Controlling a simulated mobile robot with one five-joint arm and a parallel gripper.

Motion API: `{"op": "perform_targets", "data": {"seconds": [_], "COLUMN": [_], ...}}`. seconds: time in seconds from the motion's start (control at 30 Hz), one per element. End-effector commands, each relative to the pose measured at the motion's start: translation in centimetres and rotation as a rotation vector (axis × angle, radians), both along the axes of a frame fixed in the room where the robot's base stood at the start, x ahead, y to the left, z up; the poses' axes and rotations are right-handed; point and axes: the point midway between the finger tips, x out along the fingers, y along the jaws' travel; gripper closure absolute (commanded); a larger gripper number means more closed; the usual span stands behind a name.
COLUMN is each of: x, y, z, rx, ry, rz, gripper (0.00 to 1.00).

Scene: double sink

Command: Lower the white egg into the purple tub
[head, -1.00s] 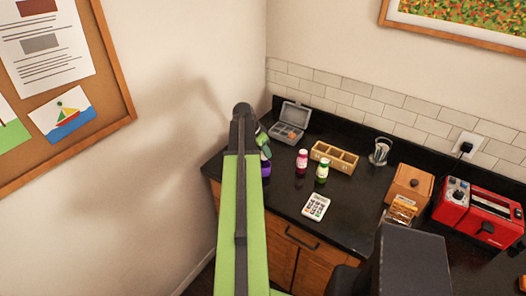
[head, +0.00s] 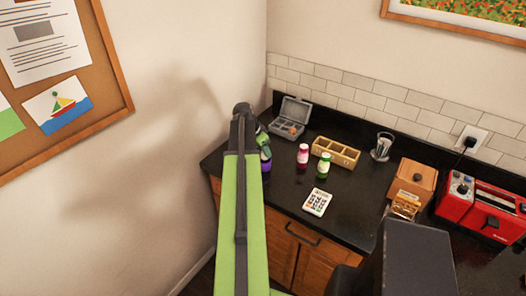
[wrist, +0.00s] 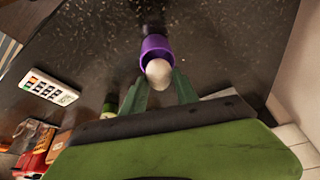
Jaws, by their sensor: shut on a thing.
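The white egg (wrist: 158,73) is held between the fingertips of my gripper (wrist: 159,84) in the wrist view. The purple tub (wrist: 153,45) stands just beyond the egg, and the egg overlaps its near rim and opening. I cannot tell whether the egg is above the opening or partly inside it. In the head view, the purple tub (head: 266,165) shows at the left end of the counter, partly hidden by my arm. My gripper (head: 264,149) is right at the tub there, and the egg is hidden.
A red toaster (head: 482,208) stands at right. The wall is close at left.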

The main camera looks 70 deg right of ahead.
Motion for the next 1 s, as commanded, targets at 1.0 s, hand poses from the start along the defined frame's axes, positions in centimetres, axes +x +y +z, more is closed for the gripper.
{"op": "perform_targets", "data": {"seconds": [1.0], "x": [0.0], "y": [0.0], "z": [-1.4], "rx": [0.0], "ry": [0.0], "rz": [0.0], "gripper": [0.78]}}
